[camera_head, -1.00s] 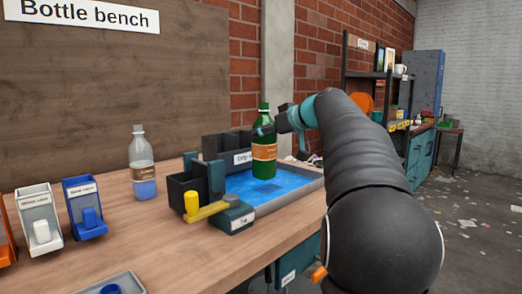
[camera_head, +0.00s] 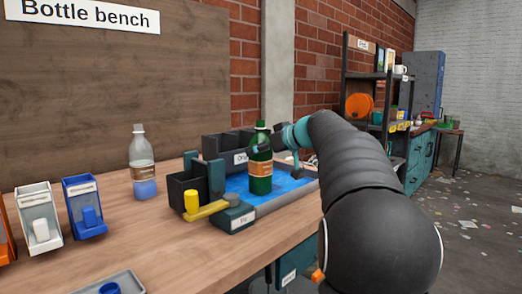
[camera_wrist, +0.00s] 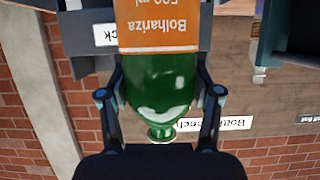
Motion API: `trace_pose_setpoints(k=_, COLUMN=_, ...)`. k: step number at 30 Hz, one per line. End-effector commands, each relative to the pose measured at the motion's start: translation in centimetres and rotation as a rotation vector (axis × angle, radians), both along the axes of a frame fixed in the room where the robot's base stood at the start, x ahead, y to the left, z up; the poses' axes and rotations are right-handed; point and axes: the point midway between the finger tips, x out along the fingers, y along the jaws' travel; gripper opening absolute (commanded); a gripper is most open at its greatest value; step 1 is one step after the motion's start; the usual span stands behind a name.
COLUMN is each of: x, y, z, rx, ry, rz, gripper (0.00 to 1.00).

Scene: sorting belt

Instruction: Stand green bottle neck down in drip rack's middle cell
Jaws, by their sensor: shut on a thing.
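The green bottle (camera_head: 260,172) with an orange label is upright, neck up, in the head view.
The basin's grey rim (camera_head: 290,197) borders the bench's right edge. A clear bottle (camera_head: 142,165) and labelled dispensers (camera_head: 85,208) stand farther left. The bench front is mostly clear.

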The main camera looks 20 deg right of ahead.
Motion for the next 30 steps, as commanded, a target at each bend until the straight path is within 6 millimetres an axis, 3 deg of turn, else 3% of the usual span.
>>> trace_pose_setpoints(k=1, x=0.0, y=0.0, z=0.0, rx=0.0, ry=0.0, rz=0.0, gripper=0.71)
trace_pose_setpoints(k=3, x=0.0, y=0.0, z=0.0, rx=0.0, ry=0.0, rz=0.0, gripper=0.89)
trace_pose_setpoints(k=17, x=-0.1, y=-0.1, z=0.5, rx=0.0, ry=0.0, rz=0.0, gripper=0.89)
trace_pose_setpoints(k=30, x=-7.3, y=-2.8, z=3.4, rx=0.0, ry=-0.002, rz=-0.003, gripper=0.89)
